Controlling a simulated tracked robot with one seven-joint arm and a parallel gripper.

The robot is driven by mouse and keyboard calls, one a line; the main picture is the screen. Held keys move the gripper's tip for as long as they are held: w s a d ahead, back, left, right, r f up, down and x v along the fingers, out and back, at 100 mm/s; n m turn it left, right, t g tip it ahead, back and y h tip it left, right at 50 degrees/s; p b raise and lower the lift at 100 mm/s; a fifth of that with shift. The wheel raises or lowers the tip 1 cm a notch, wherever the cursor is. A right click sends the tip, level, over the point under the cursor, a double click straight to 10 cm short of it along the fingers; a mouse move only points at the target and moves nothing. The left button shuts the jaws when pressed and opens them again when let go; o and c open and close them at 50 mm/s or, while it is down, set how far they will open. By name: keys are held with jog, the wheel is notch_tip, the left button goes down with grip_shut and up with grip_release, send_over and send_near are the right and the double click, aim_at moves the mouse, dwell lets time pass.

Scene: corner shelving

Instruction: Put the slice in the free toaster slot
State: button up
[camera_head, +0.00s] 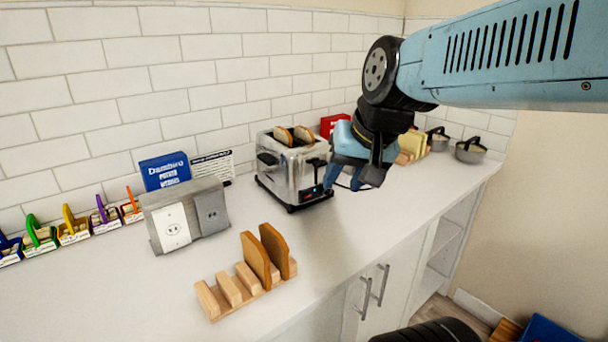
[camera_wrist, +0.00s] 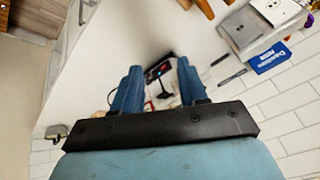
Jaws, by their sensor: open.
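The silver toaster (camera_head: 278,178) stands on the counter against the tiled wall, with two brown slices (camera_head: 284,136) showing in its top. I cannot make out a free slot clearly. A wooden rack (camera_head: 229,289) at the front holds two upright brown slices (camera_head: 257,258) at its right end; its left gaps are empty. My gripper (camera_head: 344,182) is open and empty, pointing down beside the toaster's front right. In the wrist view, my gripper (camera_wrist: 159,68) has its blue fingers apart, with the toaster's dark front panel (camera_wrist: 157,70) showing between them. I cannot tell whether they touch it.
A grey outlet box (camera_head: 183,215) and a blue box (camera_head: 165,171) stand left of the toaster. Small colourful bins (camera_head: 72,231) line the wall at far left. Pale slices (camera_head: 413,145) and metal pots (camera_head: 471,151) stand to the right. The counter between rack and toaster is clear.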

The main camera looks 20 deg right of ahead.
jog(key=s+d+n, duration=0.1)
jog(key=s+d+n+h, duration=0.1)
jog(key=shift+s+d+f, duration=0.1)
jog(key=shift+s+d, duration=0.15)
jog(key=shift+s, duration=0.1)
jog(key=shift+s, duration=0.1)
dwell(1.8)
